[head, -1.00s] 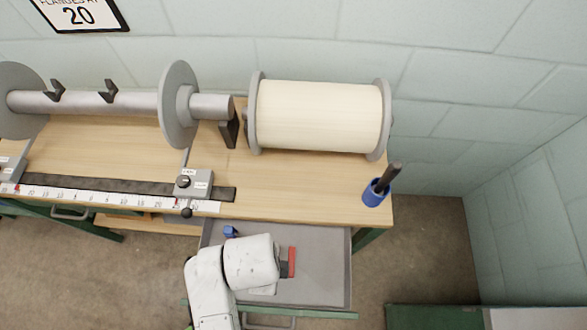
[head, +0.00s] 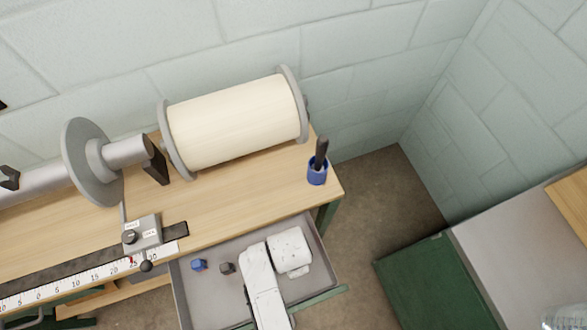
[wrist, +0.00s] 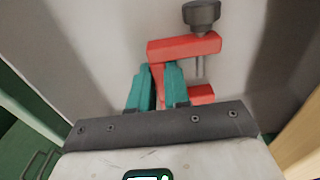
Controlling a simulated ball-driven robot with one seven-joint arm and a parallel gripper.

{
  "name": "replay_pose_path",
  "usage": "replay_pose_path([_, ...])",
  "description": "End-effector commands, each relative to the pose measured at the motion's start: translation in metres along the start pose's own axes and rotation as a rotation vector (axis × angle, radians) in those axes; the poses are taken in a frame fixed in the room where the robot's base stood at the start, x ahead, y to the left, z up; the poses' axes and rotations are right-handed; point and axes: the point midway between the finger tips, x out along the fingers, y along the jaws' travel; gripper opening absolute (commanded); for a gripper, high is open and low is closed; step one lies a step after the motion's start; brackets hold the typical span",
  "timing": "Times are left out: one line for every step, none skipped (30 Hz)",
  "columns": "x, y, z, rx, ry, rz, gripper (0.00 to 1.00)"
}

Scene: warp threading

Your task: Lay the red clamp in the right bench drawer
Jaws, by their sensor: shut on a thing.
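The red clamp (wrist: 185,48) shows in the wrist view, C-shaped with a dark grey screw knob. My gripper (wrist: 160,82) has its two teal fingers shut on the clamp's red frame. Pale grey drawer floor lies behind the clamp, but I cannot tell whether they touch. In the head view the open grey bench drawer (head: 208,297) is pulled out below the table. My white arm reaches over the drawer's right part and hides the gripper and clamp there.
A blue piece (head: 198,265) and a dark grey piece (head: 227,268) lie in the drawer's left part. The bench (head: 225,200) carries a cream thread roll (head: 235,122) and a blue cup (head: 317,173) with a dark handle. A green cabinet (head: 430,285) stands at the right.

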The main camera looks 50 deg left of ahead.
Motion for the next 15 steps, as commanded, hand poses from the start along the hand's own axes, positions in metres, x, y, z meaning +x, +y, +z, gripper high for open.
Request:
replay_pose_path([0.0035, -0.0008, 0.0001, 0.0, 0.001, -0.001, 0.0])
replay_pose_path([0.0049, -0.0006, 0.0001, 0.0, 0.001, -0.001, 0.0])
replay_pose_path([0.0058, -0.0007, 0.0002, 0.0, 0.001, -0.002, 0.0])
replay_pose_path([0.0059, -0.0008, 0.0002, 0.0, 0.001, -0.002, 0.0])
replay_pose_path([0.0058, -0.0008, 0.0002, 0.0, 0.001, -0.003, 0.0])
replay_pose_path([0.0057, -0.0009, 0.0002, 0.0, 0.001, -0.003, 0.0])
replay_pose_path([0.0056, -0.0008, 0.0003, 0.0, 0.001, -0.003, 0.0])
replay_pose_path([0.0056, -0.0008, 0.0003, 0.0, 0.001, -0.003, 0.0])
replay_pose_path([0.0056, -0.0008, 0.0003, 0.0, 0.001, -0.003, 0.0])
replay_pose_path([0.0059, -0.0007, 0.0003, 0.0, 0.001, -0.002, 0.0])
replay_pose_path([0.0065, -0.0007, 0.0003, 0.0, 0.001, -0.002, 0.0])
replay_pose_path([0.0078, -0.0006, 0.0004, 0.0, 0.001, -0.002, 0.0])
replay_pose_path([0.0088, -0.0006, 0.0004, 0.0, 0.001, -0.002, 0.0])
replay_pose_path([0.0082, -0.0002, 0.0005, 0.0, 0.0, -0.001, 0.19])
replay_pose_path([0.008, -0.0002, 0.0005, 0.0, 0.0, -0.001, 0.23])
